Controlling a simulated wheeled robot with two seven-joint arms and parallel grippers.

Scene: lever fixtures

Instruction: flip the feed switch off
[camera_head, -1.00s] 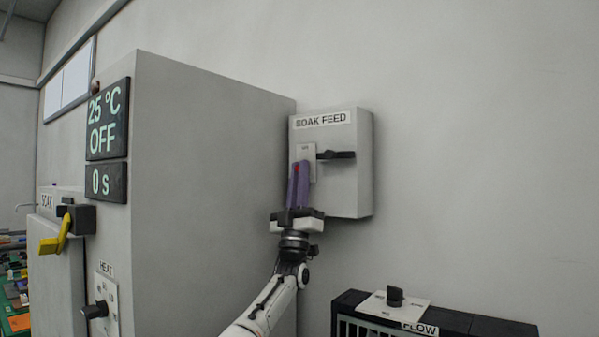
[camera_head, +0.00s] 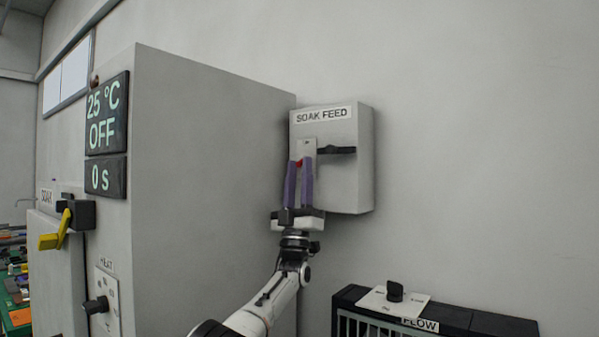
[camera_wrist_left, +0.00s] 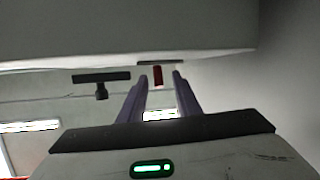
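The SOAK FEED box (camera_head: 345,185) is a grey box on the wall. On its front are a pale switch plate with a small red switch lever (camera_head: 299,163) and a black handle (camera_head: 336,150) to the right. My left gripper (camera_head: 300,162) points up in front of the plate, its two purple fingers spread apart. The red lever shows between the fingertips, and in the left wrist view the red lever (camera_wrist_left: 157,75) has a gap on each side. The fingers hide part of the plate. My right gripper is not in view.
A large grey cabinet (camera_head: 210,170) stands left of the box, with a display reading 25 °C, OFF and 0 s (camera_head: 107,120). A yellow lever (camera_head: 56,231) and a HEAT knob (camera_head: 96,306) are on its front. A black FLOW unit (camera_head: 465,322) stands low right. Wall space right is clear.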

